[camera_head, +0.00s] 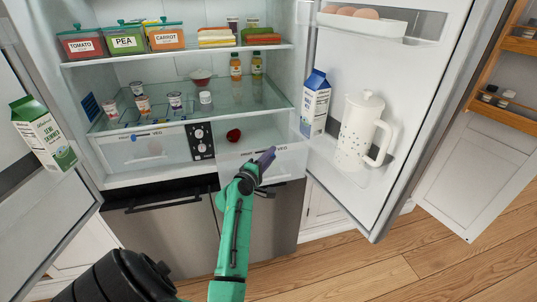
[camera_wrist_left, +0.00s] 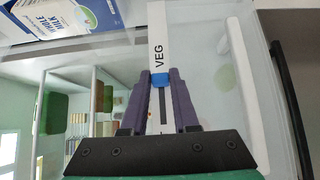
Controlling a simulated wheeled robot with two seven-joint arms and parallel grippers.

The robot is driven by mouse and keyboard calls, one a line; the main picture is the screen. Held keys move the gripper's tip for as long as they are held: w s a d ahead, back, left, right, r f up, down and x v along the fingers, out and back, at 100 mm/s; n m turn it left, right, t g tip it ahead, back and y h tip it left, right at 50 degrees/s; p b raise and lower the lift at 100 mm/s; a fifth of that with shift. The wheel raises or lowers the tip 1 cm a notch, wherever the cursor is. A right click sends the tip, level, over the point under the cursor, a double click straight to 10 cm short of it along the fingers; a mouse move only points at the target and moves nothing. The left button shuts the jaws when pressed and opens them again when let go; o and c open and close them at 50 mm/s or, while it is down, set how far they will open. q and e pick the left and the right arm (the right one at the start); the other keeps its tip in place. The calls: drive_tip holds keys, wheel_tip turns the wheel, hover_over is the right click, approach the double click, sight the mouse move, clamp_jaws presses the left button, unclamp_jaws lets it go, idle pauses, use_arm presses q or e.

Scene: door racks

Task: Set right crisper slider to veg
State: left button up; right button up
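The right crisper drawer (camera_head: 232,157) is the clear bin at the lower right of the fridge, with a white strip along its front top edge. In the left wrist view its blue slider (camera_wrist_left: 160,80) sits at the upper end of a dark slot (camera_wrist_left: 163,108), right beside the word VEG (camera_wrist_left: 158,56). My left gripper (camera_head: 268,156) is at this strip. In the head view the fingers hide the slider. My right gripper is not in view.
The left crisper drawer (camera_head: 143,150) has its own slider strip, and a dial panel (camera_head: 201,140) stands between the drawers. The open right door holds a milk carton (camera_head: 315,103) and a white pitcher (camera_head: 357,128) close to my gripper. A red item (camera_head: 233,135) lies behind the right drawer front.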

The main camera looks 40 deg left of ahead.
use_arm(q)
drive_tip(key=o, duration=0.3)
drive_tip(key=s+d, duration=0.1)
drive_tip(key=s, duration=0.8)
drive_tip(key=s+d, duration=0.1)
drive_tip(key=s, duration=0.3)
drive_tip(key=shift+s+d+b, duration=0.35)
drive_tip(key=shift+s+b, duration=0.05)
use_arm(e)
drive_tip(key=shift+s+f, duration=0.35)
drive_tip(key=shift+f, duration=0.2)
